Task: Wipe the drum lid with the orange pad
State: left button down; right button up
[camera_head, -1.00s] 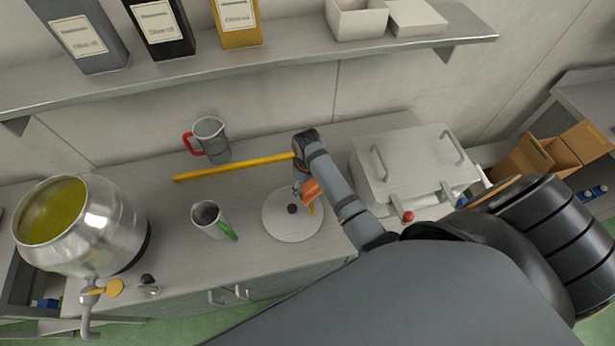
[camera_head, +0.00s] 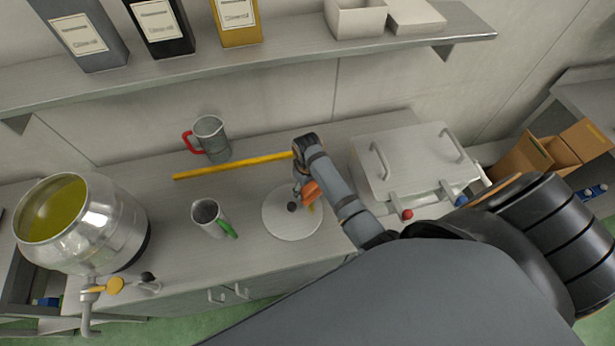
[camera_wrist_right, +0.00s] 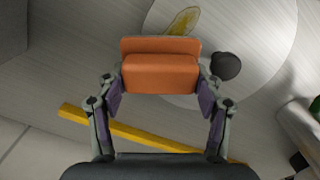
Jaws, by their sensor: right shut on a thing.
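The drum lid (camera_head: 290,228) is a pale round disc lying on the counter, with a dark knob (camera_head: 292,207) at its middle. It also shows in the right wrist view (camera_wrist_right: 268,30), with the knob (camera_wrist_right: 226,66). A yellow smear (camera_wrist_right: 183,23) lies on the lid just beyond the pad. My right gripper (camera_wrist_right: 160,82) is shut on the orange pad (camera_wrist_right: 160,70), holding it between its two fingers. In the head view, the pad (camera_head: 309,190) is over the lid's back right part, beside the knob. I cannot tell whether it touches the lid. My left gripper is not in view.
A yellow bar (camera_head: 230,167) lies behind the lid. A green-handled mug (camera_head: 208,217) stands left of the lid, and a red-handled jug (camera_head: 211,138) farther back. A steel oil drum (camera_head: 112,230) is at far left. A lidded metal box (camera_head: 410,155) stands right of my arm.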

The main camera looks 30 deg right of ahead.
aim_at(311, 201)
jog(key=shift+f+b, duration=0.35)
jog(key=shift+f, duration=0.55)
jog(key=shift+s+a+r+p, duration=0.1)
jog(key=shift+s+a+p, duration=0.15)
jog(key=shift+s, duration=0.7)
jog(key=shift+s+a+r+p, duration=0.1)
jog(key=shift+s+a+p, duration=0.1)
jog(key=shift+s, duration=0.75)
jog(key=shift+s+a+f, duration=0.1)
jog(key=shift+s+a, duration=0.15)
jog(key=shift+s, duration=0.7)
jog(key=shift+s+a+f, duration=0.1)
jog(key=shift+s+a, duration=0.15)
jog(key=shift+s, duration=0.65)
jog(key=shift+w, duration=0.1)
jog(key=shift+w+d+b, duration=0.1)
jog(key=shift+w+d, duration=0.2)
jog(key=shift+w, duration=0.9)
jog(key=shift+w+d+b, duration=0.1)
jog(key=shift+w+d, duration=0.25)
jog(key=shift+w, duration=0.9)
jog(key=shift+w+d+b, duration=0.1)
jog(key=shift+w+d, duration=0.2)
jog(key=shift+w, duration=0.9)
